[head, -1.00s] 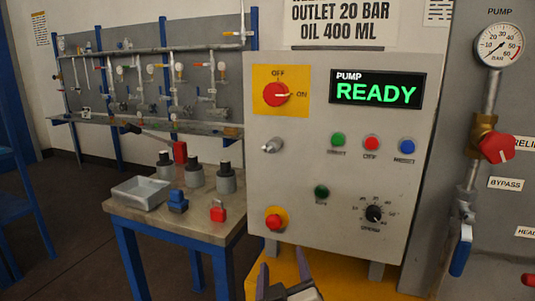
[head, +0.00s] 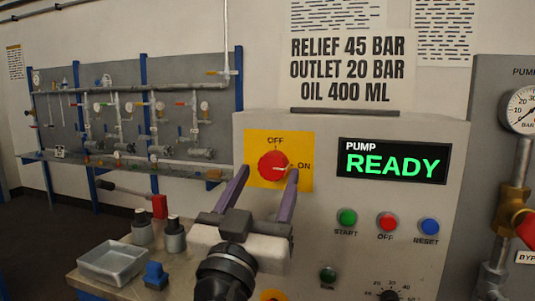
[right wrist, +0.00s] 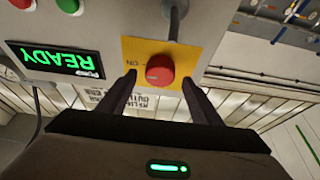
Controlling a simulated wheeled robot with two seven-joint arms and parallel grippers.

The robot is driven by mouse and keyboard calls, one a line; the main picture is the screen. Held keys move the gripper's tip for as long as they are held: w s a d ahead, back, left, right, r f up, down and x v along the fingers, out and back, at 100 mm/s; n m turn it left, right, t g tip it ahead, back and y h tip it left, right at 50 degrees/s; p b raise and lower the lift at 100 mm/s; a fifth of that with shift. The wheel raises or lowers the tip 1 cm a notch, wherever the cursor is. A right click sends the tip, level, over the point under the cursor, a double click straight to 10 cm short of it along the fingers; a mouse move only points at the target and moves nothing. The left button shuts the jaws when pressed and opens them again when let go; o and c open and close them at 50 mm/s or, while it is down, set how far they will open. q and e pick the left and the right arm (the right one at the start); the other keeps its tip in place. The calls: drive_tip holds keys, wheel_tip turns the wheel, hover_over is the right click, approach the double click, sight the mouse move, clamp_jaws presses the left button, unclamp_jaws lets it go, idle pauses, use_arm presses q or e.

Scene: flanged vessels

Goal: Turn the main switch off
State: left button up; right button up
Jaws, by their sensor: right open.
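The main switch (head: 273,166) is a red round knob on a yellow plate (head: 303,180) marked OFF at the top and ON at the right. Its pointer is toward ON. My right gripper (head: 266,172) is open, with one finger on each side of the knob in the head view. In the right wrist view the knob (right wrist: 160,70) lies between and beyond the open fingertips (right wrist: 158,78), with a gap on both sides. I cannot tell how far the tips are from the plate. My left gripper is not in view.
The panel has a PUMP READY display (head: 393,161) and START (head: 347,217), OFF (head: 387,221) and RESET (head: 429,226) buttons right of the switch. A tray (head: 113,263) and a blue block (head: 155,275) are on the bench at lower left. A gauge (head: 522,108) is at far right.

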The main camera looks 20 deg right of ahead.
drive_tip(key=shift+p+x, duration=0.35)
drive_tip(key=shift+x, duration=0.5)
drive_tip(key=shift+w, duration=0.15)
drive_tip(key=c, duration=1.1)
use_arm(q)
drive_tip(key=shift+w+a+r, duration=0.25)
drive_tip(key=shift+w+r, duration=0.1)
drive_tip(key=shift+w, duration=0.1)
use_arm(e)
drive_tip(key=shift+o, duration=0.2)
